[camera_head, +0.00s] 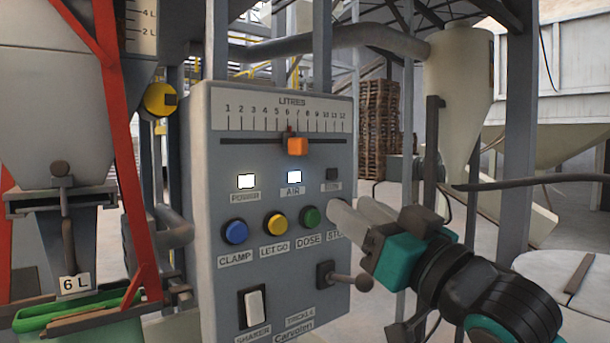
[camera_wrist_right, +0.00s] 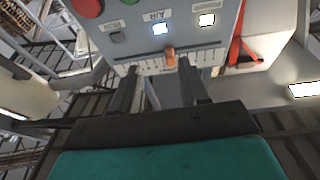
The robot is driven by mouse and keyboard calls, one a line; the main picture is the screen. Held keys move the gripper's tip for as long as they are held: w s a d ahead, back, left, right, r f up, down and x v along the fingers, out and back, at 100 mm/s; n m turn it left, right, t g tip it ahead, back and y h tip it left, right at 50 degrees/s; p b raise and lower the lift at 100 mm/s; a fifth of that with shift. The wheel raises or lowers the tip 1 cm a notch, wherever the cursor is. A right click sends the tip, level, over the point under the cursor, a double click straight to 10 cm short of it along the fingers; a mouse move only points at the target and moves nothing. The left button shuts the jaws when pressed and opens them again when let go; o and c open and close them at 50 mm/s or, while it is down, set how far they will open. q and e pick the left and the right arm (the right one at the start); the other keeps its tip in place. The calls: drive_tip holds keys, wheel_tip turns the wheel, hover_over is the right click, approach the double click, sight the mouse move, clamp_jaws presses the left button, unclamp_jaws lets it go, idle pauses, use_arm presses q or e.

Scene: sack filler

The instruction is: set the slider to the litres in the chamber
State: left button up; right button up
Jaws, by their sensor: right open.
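The orange slider (camera_head: 297,146) sits in a horizontal slot on the grey control panel (camera_head: 220,200), under the LITRES scale (camera_head: 285,110). Its dark stem stands near the 6 mark. My right gripper (camera_head: 357,213) is open and empty, in front of the panel's lower right. In the right wrist view the slider (camera_wrist_right: 170,57) appears beyond the gap between its fingers (camera_wrist_right: 160,85). My left gripper is not in view.
Blue (camera_head: 235,232), yellow (camera_head: 275,224) and green (camera_head: 310,217) buttons sit below the slot. A knobbed lever (camera_head: 345,277) and white rocker switch (camera_head: 254,307) are lower down. A red frame (camera_head: 120,170) stands beside the panel.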

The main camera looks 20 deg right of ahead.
sight(305, 146)
drive_tip(key=shift+n+t+y, duration=0.3)
drive_tip(key=shift+y, duration=0.3)
drive_tip(key=w+a+r, duration=0.1)
drive_tip(key=w+r, duration=0.1)
drive_tip(key=w, duration=0.1)
drive_tip(key=w+a+r+p, duration=0.1)
drive_tip(key=w+a+r, duration=0.1)
drive_tip(key=w+r, duration=0.1)
drive_tip(key=w+a+r+p, duration=0.1)
drive_tip(key=w+r, duration=0.2)
drive_tip(key=shift+w+a+r, duration=0.2)
drive_tip(key=shift+w, duration=0.1)
clamp_jaws()
